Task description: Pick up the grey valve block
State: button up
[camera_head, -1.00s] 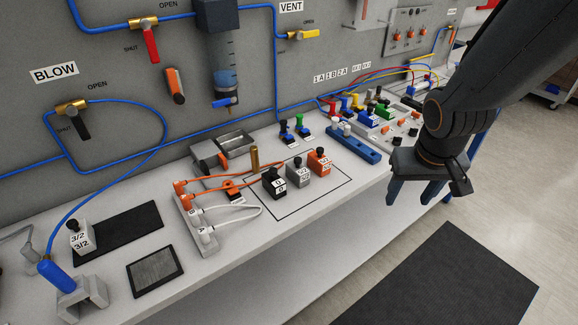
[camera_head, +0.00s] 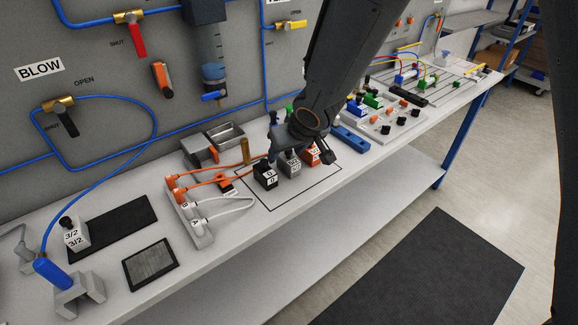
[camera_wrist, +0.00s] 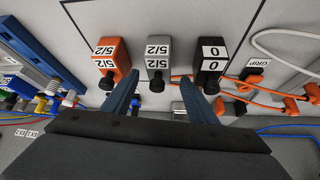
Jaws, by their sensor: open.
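The grey valve block (camera_wrist: 157,54), labelled 5/2 with a black knob, stands on the bench between an orange block (camera_wrist: 112,60) and a black block (camera_wrist: 211,60). In the head view the grey block (camera_head: 289,165) is partly hidden by my gripper (camera_head: 297,152). In the wrist view my gripper (camera_wrist: 160,92) is open and empty. One finger points toward the gap between the orange and grey blocks, the other toward the gap between grey and black. The grey block's knob lies between the fingers in that view. I cannot tell whether the fingers touch any block.
The blocks stand inside a black outline on the bench (camera_head: 218,258). A white manifold (camera_head: 187,212) with orange and white hoses lies to the left. A blue rail (camera_head: 350,138) is to the right. The panel (camera_head: 100,70) rises behind.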

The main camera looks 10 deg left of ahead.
aim_at(283, 154)
jog(key=b+x, duration=0.1)
jog(key=x, duration=0.2)
jog(key=shift+w+f, duration=0.1)
jog(key=shift+f, duration=0.15)
jog(key=shift+r, duration=0.1)
jog(key=c, duration=1.3)
jog(key=shift+c, duration=0.2)
